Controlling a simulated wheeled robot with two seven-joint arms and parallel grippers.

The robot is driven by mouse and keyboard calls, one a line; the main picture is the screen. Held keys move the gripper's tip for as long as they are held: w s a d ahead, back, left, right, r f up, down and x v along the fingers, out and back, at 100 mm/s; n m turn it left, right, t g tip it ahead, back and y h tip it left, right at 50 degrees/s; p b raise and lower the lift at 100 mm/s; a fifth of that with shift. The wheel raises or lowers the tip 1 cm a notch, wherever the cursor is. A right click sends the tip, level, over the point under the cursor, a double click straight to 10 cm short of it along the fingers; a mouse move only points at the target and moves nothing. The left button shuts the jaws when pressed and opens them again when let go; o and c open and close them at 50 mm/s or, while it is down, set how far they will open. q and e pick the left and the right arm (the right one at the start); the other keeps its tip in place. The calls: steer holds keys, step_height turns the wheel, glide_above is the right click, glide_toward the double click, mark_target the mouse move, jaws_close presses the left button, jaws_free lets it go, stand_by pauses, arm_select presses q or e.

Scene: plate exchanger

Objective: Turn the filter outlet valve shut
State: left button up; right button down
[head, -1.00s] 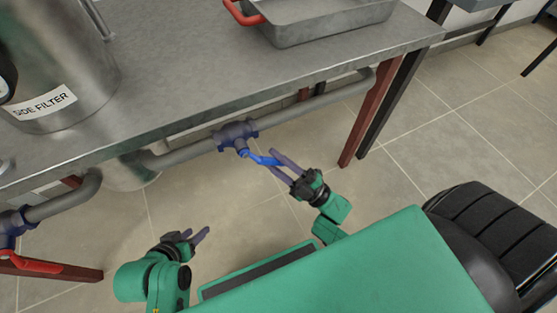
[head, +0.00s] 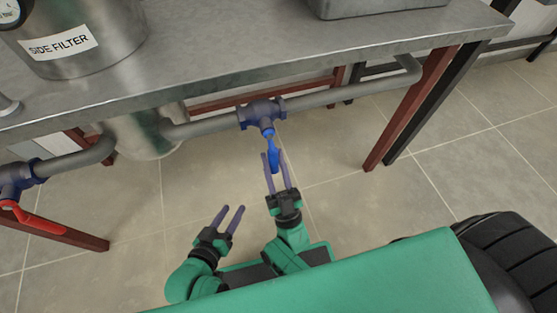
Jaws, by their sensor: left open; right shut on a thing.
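A valve with a dark blue body (head: 262,113) sits in the grey pipe under the table edge. Its bright blue lever handle (head: 274,152) points down toward me, roughly across the pipe. My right gripper (head: 275,166) is shut on this lever, with one finger along each side. My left gripper (head: 232,213) is open and empty, lower and to the left, over the floor. The steel tank labelled SIDE FILTER (head: 85,40) stands on the table at the upper left. No label shows on the blue-handled valve.
A second valve with a red lever (head: 36,220) is at the far left. The steel table (head: 200,62) overhangs the pipe, with a red-brown leg (head: 408,112) to the right. A steel tray (head: 370,6) is at the top. Tiled floor below is clear.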

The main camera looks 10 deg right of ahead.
steer(key=shift+a+f+m+h, duration=0.1)
steer(key=shift+a+m+h, duration=0.2)
steer(key=shift+m+h, duration=0.3)
steer(key=c, duration=0.6)
jaws_free()
arm_select(q)
steer(key=shift+f, duration=0.1)
